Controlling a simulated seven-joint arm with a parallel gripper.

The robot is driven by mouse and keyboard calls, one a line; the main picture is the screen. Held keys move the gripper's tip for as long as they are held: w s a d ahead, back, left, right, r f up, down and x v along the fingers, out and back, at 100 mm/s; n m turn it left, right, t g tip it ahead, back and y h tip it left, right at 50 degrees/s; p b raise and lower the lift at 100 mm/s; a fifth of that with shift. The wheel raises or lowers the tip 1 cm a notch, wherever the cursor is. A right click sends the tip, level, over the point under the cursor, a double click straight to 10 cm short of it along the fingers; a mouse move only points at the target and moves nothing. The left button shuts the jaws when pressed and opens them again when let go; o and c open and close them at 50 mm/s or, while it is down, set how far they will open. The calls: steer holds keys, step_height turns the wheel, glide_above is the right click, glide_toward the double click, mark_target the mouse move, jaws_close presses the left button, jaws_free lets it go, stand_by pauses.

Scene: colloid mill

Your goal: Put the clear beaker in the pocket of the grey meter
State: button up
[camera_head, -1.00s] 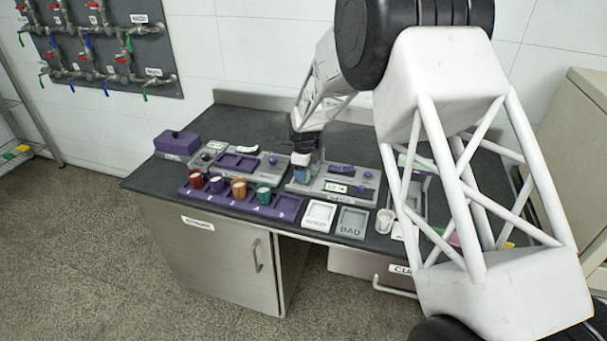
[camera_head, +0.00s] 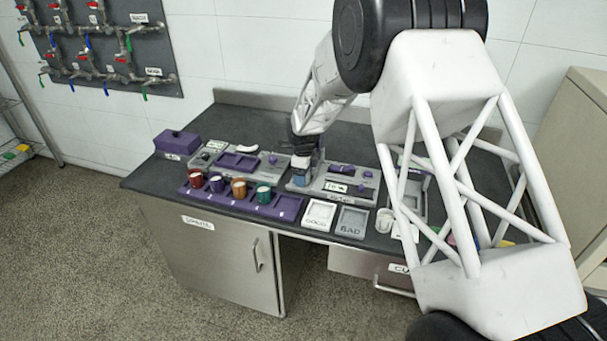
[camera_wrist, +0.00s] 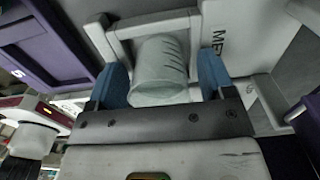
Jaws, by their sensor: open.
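The clear beaker (camera_wrist: 160,70), with dark graduation marks, shows in the wrist view between the two blue fingers of my gripper (camera_wrist: 162,80). The beaker is at the framed pocket (camera_wrist: 155,22) of the grey meter (camera_wrist: 222,40); its base looks to be within the frame, though the seating is partly hidden. The fingers are open, one on each side of the beaker. In the head view my gripper (camera_head: 301,178) is low over the left end of the grey meter (camera_head: 335,196). The beaker cannot be made out there.
A purple rack (camera_head: 235,203) with several coloured cups stands left of the meter. In front are a white tray (camera_head: 319,215) and a grey BAD tray (camera_head: 352,222), with a whitish cup (camera_head: 385,220) beside them. A purple box (camera_head: 177,144) sits at the far left.

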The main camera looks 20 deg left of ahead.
steer(key=shift+r, duration=0.15)
step_height(320, 180, up, 12)
stand_by(0.7)
stand_by(0.6)
steer(key=s+d+r+n, duration=0.3)
steer(key=s+d+r, duration=0.3)
steer(key=d, duration=0.4)
steer(key=s+d+r+n+t, duration=0.1)
steer(key=s+d+r+n, duration=0.2)
steer(key=s+d+r, duration=0.45)
steer(key=s+d+r+n, duration=0.3)
steer(key=s+d+r, duration=0.15)
steer(key=d, duration=0.65)
steer(key=s+d+n, duration=0.4)
steer(key=s+d, duration=0.4)
steer(key=s, duration=0.6)
steer(key=s+d+f+n+t, duration=0.1)
steer(key=s+d+n, duration=0.3)
steer(key=s+d, duration=0.4)
steer(key=s, duration=0.7)
steer(key=shift+s+d+n+t, duration=0.2)
steer(key=shift+s+n+t, duration=0.1)
steer(key=shift+n, duration=0.1)
